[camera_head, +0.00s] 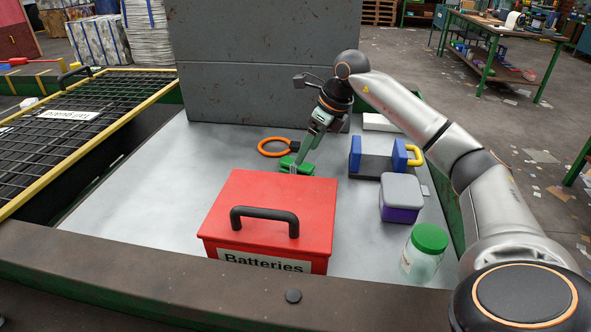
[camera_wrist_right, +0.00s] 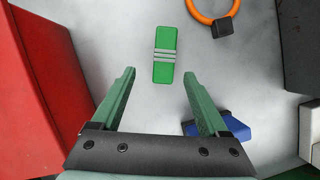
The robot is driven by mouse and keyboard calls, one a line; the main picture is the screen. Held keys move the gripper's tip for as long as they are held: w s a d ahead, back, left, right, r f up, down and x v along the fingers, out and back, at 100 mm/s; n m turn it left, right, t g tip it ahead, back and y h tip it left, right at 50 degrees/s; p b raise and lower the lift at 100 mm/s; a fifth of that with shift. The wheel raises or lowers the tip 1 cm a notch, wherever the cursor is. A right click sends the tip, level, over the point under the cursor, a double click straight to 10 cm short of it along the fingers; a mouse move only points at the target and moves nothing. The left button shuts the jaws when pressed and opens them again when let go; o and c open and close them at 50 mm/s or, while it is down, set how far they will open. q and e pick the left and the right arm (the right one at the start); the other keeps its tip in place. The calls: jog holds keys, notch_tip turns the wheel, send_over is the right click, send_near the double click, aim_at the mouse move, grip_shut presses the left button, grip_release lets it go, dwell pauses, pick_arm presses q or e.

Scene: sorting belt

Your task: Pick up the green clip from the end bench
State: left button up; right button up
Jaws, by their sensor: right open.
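The green clip (camera_head: 287,162), a flat green bar with pale grey bands across its middle, lies on the grey bench top (camera_head: 150,190), behind the red box. In the right wrist view the clip (camera_wrist_right: 164,72) lies upright in the picture, just beyond and between the fingertips. My right gripper (camera_head: 301,160) reaches down over the clip from behind, and its fingers hide part of it. In the right wrist view the gripper (camera_wrist_right: 159,72) has its two green fingers apart with nothing between them. My left gripper is not in view.
The red Batteries box (camera_head: 315,205) stands close in front. An orange ring (camera_head: 262,147) with a black block lies left of the clip. A blue and grey item (camera_head: 371,160), a grey-purple box (camera_head: 401,198) and a green-lidded jar (camera_head: 422,255) stand right. A grey panel (camera_head: 230,95) rises behind.

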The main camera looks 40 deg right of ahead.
aim_at(297, 168)
jog(key=x, duration=0.7)
jog(key=shift+w+d+r, duration=0.15)
jog(key=shift+w+r, duration=0.05)
jog(key=shift+w, duration=0.15)
grip_shut()
